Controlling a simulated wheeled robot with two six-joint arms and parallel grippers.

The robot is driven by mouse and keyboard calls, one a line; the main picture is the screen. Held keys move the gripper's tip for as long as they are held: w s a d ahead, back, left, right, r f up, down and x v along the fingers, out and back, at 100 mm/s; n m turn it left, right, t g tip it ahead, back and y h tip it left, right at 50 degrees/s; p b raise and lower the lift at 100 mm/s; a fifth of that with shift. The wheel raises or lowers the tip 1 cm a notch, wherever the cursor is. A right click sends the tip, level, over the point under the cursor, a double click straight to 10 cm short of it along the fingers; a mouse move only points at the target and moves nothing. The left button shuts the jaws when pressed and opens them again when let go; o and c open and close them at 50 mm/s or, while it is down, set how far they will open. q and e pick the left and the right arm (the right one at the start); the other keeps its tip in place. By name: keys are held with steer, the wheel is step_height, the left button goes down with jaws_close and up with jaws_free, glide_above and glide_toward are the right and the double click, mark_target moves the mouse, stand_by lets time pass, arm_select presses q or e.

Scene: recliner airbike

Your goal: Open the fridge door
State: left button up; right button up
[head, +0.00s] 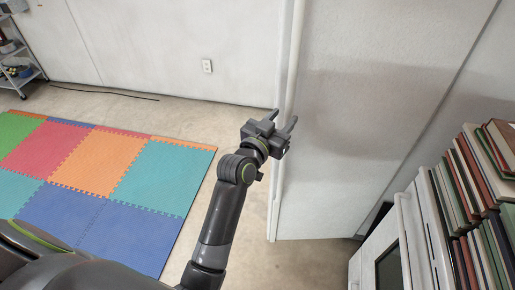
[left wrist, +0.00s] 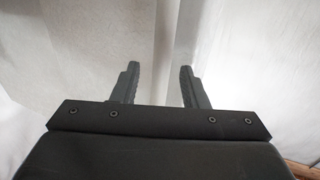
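The tall white fridge (head: 340,150) stands right of centre in the head view, with a broad flat face towards me. A narrow white vertical strip, its door edge or handle (head: 293,60), runs down its left edge. I cannot tell whether the door is ajar. My left gripper (head: 283,118) is at this edge, partly in front of it, with its fingers apart. In the left wrist view the two dark fingers (left wrist: 158,85) are spread, with a pale vertical edge (left wrist: 156,45) behind the gap. Contact cannot be told. My right gripper is not in view.
A white oven-like appliance (head: 388,235) with a handle stands at the lower right, beside books (head: 480,190). A coloured foam mat (head: 100,170) covers the floor at left. A metal shelf (head: 22,60) stands at the far left. Bare floor (head: 235,205) lies between mat and fridge.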

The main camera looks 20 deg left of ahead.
arm_select(q)
steer(key=b+v, duration=0.3)
steer(key=v, duration=0.9)
steer(key=shift+s, duration=0.35)
steer(key=shift+r, duration=0.1)
step_height(320, 180, down, 22)
steer(key=w+a+n+g+y, duration=0.1)
steer(key=w+g, duration=0.1)
steer(key=g, duration=0.3)
steer(key=s+a+f+n+g+y, duration=0.1)
steer(key=s+f+g, duration=0.15)
steer(key=f, duration=0.55)
steer(key=s+a+f+g+y, duration=0.1)
steer(key=s+f, duration=0.2)
steer(key=f, duration=0.5)
steer(key=s+a+f+g+y, duration=0.1)
steer(key=s+a+f+g, duration=0.15)
steer(key=s+f, duration=0.6)
steer(key=s+a+f+g, duration=0.1)
steer(key=s+a+f, duration=0.2)
steer(key=s+f, duration=0.5)
steer(key=s+a+f+g, duration=0.2)
steer(key=s+f, duration=0.2)
steer(key=s, duration=0.5)
steer(key=s+a+f+n+g+y, duration=0.1)
steer(key=s+a+f+g, duration=0.1)
steer(key=s, duration=0.8)
step_height(320, 180, down, 3)
steer(key=shift+a+r, duration=0.2)
steer(key=shift+a, duration=0.6)
